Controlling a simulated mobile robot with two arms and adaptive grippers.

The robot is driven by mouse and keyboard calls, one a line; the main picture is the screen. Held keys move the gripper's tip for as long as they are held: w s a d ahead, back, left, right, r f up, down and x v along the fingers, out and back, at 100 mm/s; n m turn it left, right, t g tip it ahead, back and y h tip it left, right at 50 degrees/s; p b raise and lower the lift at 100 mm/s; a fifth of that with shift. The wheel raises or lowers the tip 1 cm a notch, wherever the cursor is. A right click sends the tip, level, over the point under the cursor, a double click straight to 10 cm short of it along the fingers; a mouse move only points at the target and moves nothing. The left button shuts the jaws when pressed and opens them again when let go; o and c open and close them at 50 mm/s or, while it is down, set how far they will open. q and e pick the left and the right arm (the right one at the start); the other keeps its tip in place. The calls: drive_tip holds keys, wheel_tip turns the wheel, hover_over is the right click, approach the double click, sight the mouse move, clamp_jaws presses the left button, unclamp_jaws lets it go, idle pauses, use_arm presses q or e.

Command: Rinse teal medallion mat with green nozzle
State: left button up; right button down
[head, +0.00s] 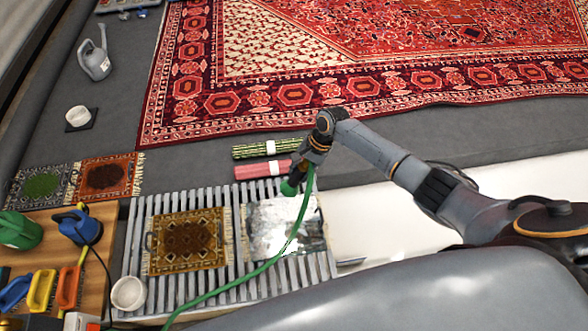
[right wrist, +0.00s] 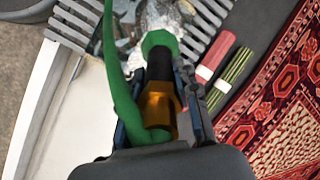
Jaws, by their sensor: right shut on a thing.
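My right gripper (head: 304,170) is shut on the green nozzle (head: 289,187), which has a green hose (head: 268,265) running down to the lower left. In the right wrist view the nozzle shows its green tip (right wrist: 160,42) and a brass and black body between the fingers. The nozzle points down over a mat (head: 262,240) on the slatted rack. White foam or water covers most of this mat, so its teal pattern is hard to make out; grey-blue patches and a fringe show at its edges. My left gripper is not in view.
A brown and gold mat (head: 188,242) lies beside it on the slatted rack (head: 140,290). Rolled green (head: 250,151) and pink (head: 255,170) bundles lie behind. A large red rug (head: 360,90) lies beyond.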

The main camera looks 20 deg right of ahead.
drive_tip(key=s+d, duration=0.1)
drive_tip(key=d, duration=0.8)
drive_tip(key=s+d, duration=0.2)
drive_tip(key=d, duration=0.7)
drive_tip(key=shift+s+d+p, duration=0.25)
drive_tip(key=shift+s+p, duration=0.05)
drive_tip(key=shift+p, duration=0.1)
idle(0.7)
